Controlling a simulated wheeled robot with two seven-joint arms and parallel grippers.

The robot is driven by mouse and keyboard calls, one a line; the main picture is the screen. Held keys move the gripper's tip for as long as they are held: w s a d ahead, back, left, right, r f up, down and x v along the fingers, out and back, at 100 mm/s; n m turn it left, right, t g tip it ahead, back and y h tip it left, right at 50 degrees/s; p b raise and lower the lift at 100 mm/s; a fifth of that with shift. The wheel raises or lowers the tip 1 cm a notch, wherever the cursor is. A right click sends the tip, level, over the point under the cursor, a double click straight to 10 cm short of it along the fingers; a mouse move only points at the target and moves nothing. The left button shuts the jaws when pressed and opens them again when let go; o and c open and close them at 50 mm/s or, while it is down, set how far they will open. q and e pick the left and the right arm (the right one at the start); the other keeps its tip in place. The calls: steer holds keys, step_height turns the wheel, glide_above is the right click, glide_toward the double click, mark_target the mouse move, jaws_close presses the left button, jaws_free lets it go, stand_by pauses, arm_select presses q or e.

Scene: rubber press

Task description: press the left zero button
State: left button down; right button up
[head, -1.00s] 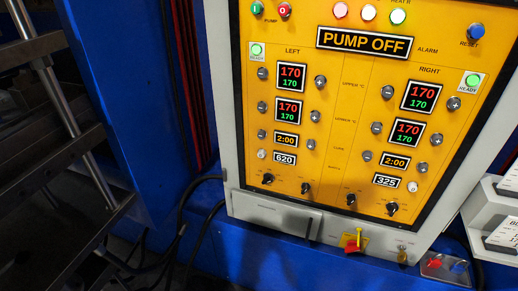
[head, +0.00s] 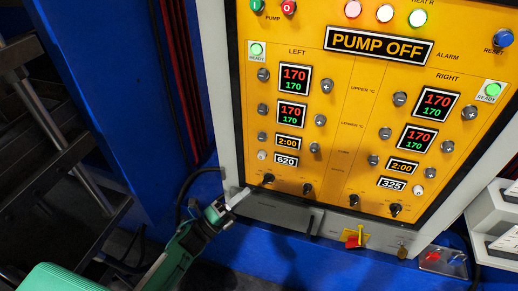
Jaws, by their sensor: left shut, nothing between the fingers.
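A yellow control panel (head: 350,165) faces me, with a LEFT column and a RIGHT column. In the LEFT column, a small whitish round button (head: 262,155) sits just left of the counter display (head: 286,160) reading 620; its label is too small to read. My left gripper (head: 246,190) is shut and empty, at the panel's lower left edge. Its tip is below and slightly left of that button, close to a black knob (head: 268,178); I cannot tell if it touches the panel. My right gripper is not in view.
The RIGHT column has a similar whitish button (head: 418,190) beside its display (head: 391,184) reading 325. A red and yellow switch (head: 355,238) sits on the grey lower frame. Dark cables hang left of the panel. A white shelf unit (head: 492,225) stands at right.

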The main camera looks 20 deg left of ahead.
arm_select(q)
steer(key=shift+s+d+r+m+h, duration=0.1)
steer(key=shift+d+r+m+h, duration=0.1)
steer(key=shift+r+m+h, duration=0.75)
steer(key=shift+r+y, duration=0.25)
steer(key=shift+r, duration=0.2)
steer(key=b, duration=0.2)
glide_toward(262, 156)
steer(key=shift+w+d+r, duration=0.4)
steer(key=shift+d+r, duration=0.1)
steer(key=shift+d, duration=0.25)
steer(key=shift+w+d+r, duration=0.45)
steer(key=shift+d+r, duration=0.05)
steer(key=shift+d, duration=0.25)
steer(key=shift+w+d+r, duration=0.4)
steer(key=shift+d+r, duration=0.1)
steer(key=shift+d, duration=0.2)
steer(key=shift+w+b, duration=0.4)
